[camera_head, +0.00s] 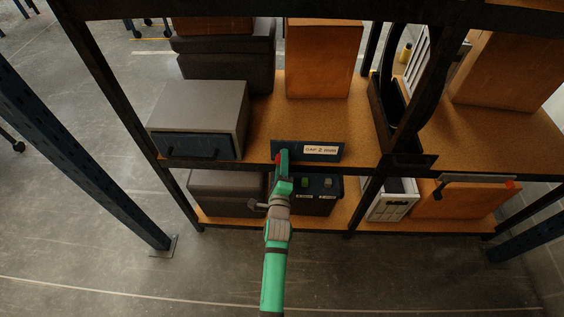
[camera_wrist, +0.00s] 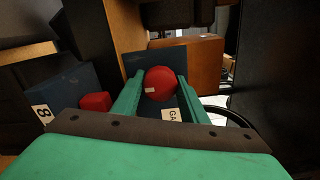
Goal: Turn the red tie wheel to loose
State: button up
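The red tie wheel (camera_wrist: 160,83) is a round red knob with a small white mark, on a dark blue panel. In the wrist view it lies between the two green fingers of my gripper (camera_wrist: 161,78). The fingers are apart, one on each side of it; I cannot tell whether they touch it. In the head view my gripper (camera_head: 283,166) reaches the front of the dark labelled panel (camera_head: 294,147) on the shelf edge. Only a bit of red shows there, and my gripper mostly hides the wheel.
A red block (camera_wrist: 95,101) sits left of my fingers in the wrist view. The grey drawer box (camera_head: 200,112) stands left on the shelf (camera_head: 345,122). A dark bin (camera_head: 316,200) is below. Dark posts frame the shelf; the floor (camera_head: 370,280) in front is open.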

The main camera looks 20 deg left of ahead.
jog(key=o, duration=0.4)
jog(key=shift+s, duration=0.75)
jog(key=v, duration=0.9)
jog(key=shift+d, duration=0.2)
jog(key=shift+s, duration=0.25)
jog(key=s+d+n+h, duration=0.1)
jog(key=s+d+n, duration=0.3)
jog(key=s, duration=0.4)
jog(key=s+d+n+g+h, duration=0.1)
jog(key=s+d+n+h, duration=0.15)
jog(key=s+d, duration=0.45)
jog(key=s+d+n+h, duration=0.15)
jog(key=s+n, duration=0.35)
jog(key=s, duration=0.5)
jog(key=s+d+r+n+g, duration=0.1)
jog(key=s+d+r+n, duration=0.3)
jog(key=s, duration=0.5)
jog(key=shift+r+n, duration=0.5)
jog(key=shift+n, duration=0.75)
